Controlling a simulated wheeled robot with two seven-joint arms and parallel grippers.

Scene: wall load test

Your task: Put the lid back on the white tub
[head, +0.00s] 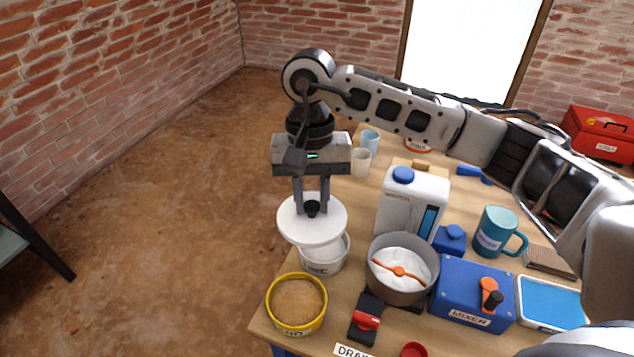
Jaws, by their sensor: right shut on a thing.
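The white round lid (292,229) with a black knob hangs in my right gripper (312,205), whose fingers are shut on the knob. The lid is above the white tub (325,258) and a little to its left in the picture. The lid hides part of the tub's opening, and the tub's right rim shows. I cannot tell how large the gap between lid and tub is. My left gripper is not in view.
A yellow-rimmed tub of sand-coloured material (297,302) stands in front. A metal bowl (402,268), a blue mixer base (472,290), a white jug (412,200) and a teal mug (498,232) stand to the right. The table's left edge is close to the tub.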

